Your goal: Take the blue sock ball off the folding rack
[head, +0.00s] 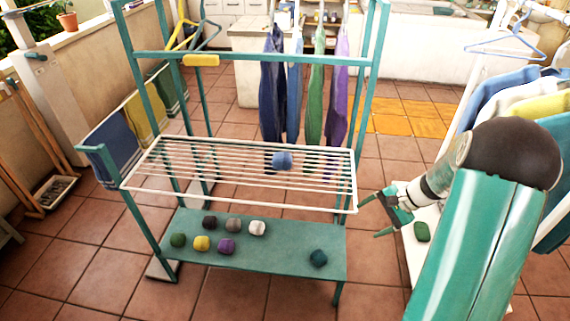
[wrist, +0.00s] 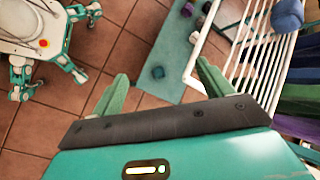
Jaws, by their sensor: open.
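The blue sock ball (head: 282,160) rests on the white wire shelf of the folding rack (head: 140,188), toward its back right. In the wrist view the blue sock ball (wrist: 287,15) shows at the top right, on the white bars (wrist: 192,62). My gripper (head: 376,216) is just right of the rack's front right corner, apart from the sock ball. In the wrist view my gripper (wrist: 160,82) has its two green fingers spread with nothing between them. The right finger is close to the rack's white edge bar.
Several sock balls, among them a yellow one (head: 202,243) and a teal one (head: 318,258), lie on the lower green shelf (head: 270,275). Clothes (head: 295,90) hang behind the wire shelf. A dark green sock ball (head: 422,231) lies on a white surface at right.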

